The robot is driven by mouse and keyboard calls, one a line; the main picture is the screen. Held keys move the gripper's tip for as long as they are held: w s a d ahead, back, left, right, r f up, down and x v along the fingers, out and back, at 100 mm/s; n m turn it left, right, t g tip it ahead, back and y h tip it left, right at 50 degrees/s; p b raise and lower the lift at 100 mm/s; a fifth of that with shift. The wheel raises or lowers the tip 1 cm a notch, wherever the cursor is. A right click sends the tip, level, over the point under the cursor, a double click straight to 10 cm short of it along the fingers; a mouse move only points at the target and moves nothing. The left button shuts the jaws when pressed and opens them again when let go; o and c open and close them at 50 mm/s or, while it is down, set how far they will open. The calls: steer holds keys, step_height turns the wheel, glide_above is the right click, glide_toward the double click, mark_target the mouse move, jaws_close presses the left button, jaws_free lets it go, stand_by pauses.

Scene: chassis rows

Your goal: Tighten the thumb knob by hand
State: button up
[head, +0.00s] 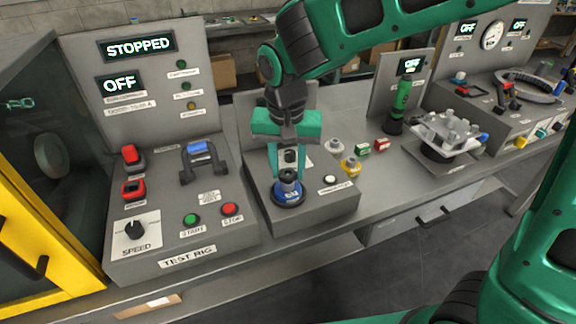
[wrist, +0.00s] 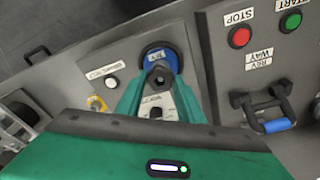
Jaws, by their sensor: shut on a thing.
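My gripper (head: 288,170) points down over the low grey box to the right of the test rig. In the wrist view its two green fingers (wrist: 160,84) close on a small dark knob (wrist: 159,74), which I take to be the thumb knob. The knob stands at the middle of a round blue base (head: 289,196) with a dark rim and a white label. The blue base also shows in the wrist view (wrist: 170,56). The fingers hide much of the knob, and its thread is not visible.
A white button (head: 330,180) sits right of the blue base, with a yellow part (head: 350,166) and a grey knob (head: 334,146) behind. The test rig panel (head: 245,235) with green and red buttons is at left. Its display (head: 139,47) reads STOPPED.

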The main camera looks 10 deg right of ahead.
mark_target(284, 174)
steer(key=shift+w+m, duration=0.1)
steer(key=shift+m, duration=1.2)
steer(key=shift+m, duration=1)
steer(key=m, duration=0.3)
steer(key=shift+m+g+h, duration=0.3)
steer(key=shift+m+h, duration=0.1)
steer(key=o, duration=1)
steer(key=shift+o, duration=0.2)
step_height(284, 174, up, 11)
steer(key=a, duration=0.1)
steer(key=shift+s+f, duration=0.2)
steer(key=shift+s, duration=0.1)
